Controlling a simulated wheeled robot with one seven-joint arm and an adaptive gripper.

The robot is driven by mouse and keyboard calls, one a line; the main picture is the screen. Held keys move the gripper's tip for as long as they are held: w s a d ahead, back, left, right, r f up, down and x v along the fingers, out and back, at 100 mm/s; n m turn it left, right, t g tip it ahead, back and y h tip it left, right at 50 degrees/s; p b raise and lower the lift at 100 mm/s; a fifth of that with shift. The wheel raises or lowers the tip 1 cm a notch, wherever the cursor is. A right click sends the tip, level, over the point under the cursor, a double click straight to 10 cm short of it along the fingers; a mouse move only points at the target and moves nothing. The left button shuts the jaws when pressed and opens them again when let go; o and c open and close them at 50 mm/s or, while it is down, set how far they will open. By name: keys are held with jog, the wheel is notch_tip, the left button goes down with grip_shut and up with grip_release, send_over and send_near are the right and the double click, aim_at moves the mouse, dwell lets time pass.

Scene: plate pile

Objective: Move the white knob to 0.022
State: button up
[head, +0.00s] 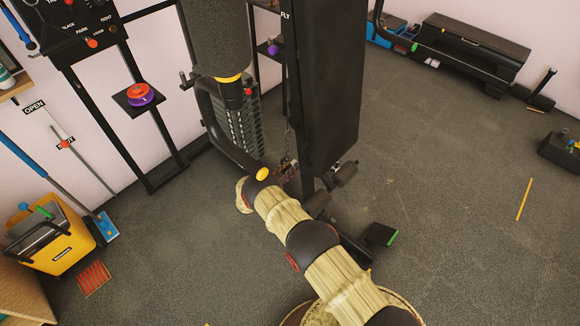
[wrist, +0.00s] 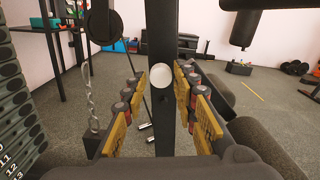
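The white knob (wrist: 161,71) is a round, pale disc on the front of a dark upright post (wrist: 162,120) in the wrist view. My gripper (wrist: 161,85) is open, with one yellow-padded finger to the left of the post and one to the right. The knob shows between the fingertips, with a gap on both sides. How far the fingertips are from it in depth I cannot tell. In the head view my cream-coloured arm reaches toward the exercise machine (head: 325,90); I cannot make out the knob there.
A weight stack (wrist: 15,110) stands close on the left in the wrist view, with a hanging chain (wrist: 90,95) beside it. Dark padded parts (wrist: 265,150) are close at the lower right. In the head view a yellow bin (head: 55,240) stands at the left; floor at the right is mostly clear.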

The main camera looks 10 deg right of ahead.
jog(key=shift+o, duration=1.3)
jog(key=shift+d, duration=0.1)
jog(key=v, duration=1.2)
jog(key=shift+w, duration=0.1)
